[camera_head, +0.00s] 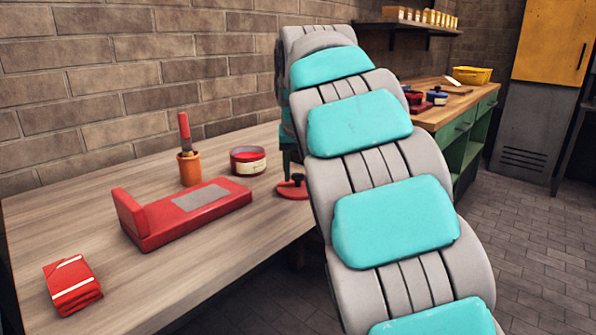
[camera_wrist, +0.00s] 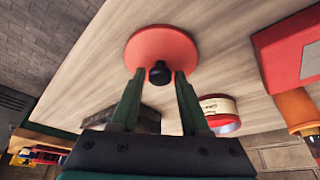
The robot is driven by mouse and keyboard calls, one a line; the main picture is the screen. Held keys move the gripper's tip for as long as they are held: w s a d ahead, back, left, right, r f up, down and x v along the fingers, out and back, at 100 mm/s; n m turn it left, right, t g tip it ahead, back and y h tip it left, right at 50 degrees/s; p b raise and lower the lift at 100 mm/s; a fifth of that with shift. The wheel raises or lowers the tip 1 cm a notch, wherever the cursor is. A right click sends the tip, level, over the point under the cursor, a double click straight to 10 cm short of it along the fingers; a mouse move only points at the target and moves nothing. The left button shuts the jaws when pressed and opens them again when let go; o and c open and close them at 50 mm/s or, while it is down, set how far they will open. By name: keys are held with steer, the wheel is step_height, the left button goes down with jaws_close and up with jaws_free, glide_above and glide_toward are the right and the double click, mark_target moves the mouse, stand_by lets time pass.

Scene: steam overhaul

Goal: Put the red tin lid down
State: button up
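The red tin lid (camera_wrist: 150,45) is a round disc with a black knob (camera_wrist: 160,74). It appears to lie flat on the wooden table, knob up. In the head view the lid (camera_head: 290,193) is near the table's right edge, partly hidden by my arm. My gripper (camera_wrist: 161,72) has its green fingertips on either side of the knob, with a small gap showing at each side. In the head view my gripper (camera_head: 287,163) is just above the lid, mostly hidden behind my arm.
An open red tin (camera_head: 248,161) stands left of the lid. An orange pot (camera_head: 190,170) with a red-handled tool, a red L-shaped block (camera_head: 185,213) and a folded red cloth (camera_head: 72,286) are further left. The wooden table (camera_head: 190,280) is bare along its front.

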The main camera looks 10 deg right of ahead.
steer(key=shift+o, duration=1.4)
steer(key=v, duration=1.2)
steer(key=shift+r, duration=0.15)
steer(key=s+f+n+g, duration=0.1)
steer(key=s+f+g, duration=0.2)
steer(key=s+f, duration=1.3)
steer(key=s+f+g, duration=0.3)
steer(key=s+f, duration=1.4)
steer(key=s, duration=0.5)
steer(key=shift+s+d+n+y, duration=0.25)
steer(key=shift+d+n+y, duration=0.05)
steer(key=shift+d+n, duration=0.1)
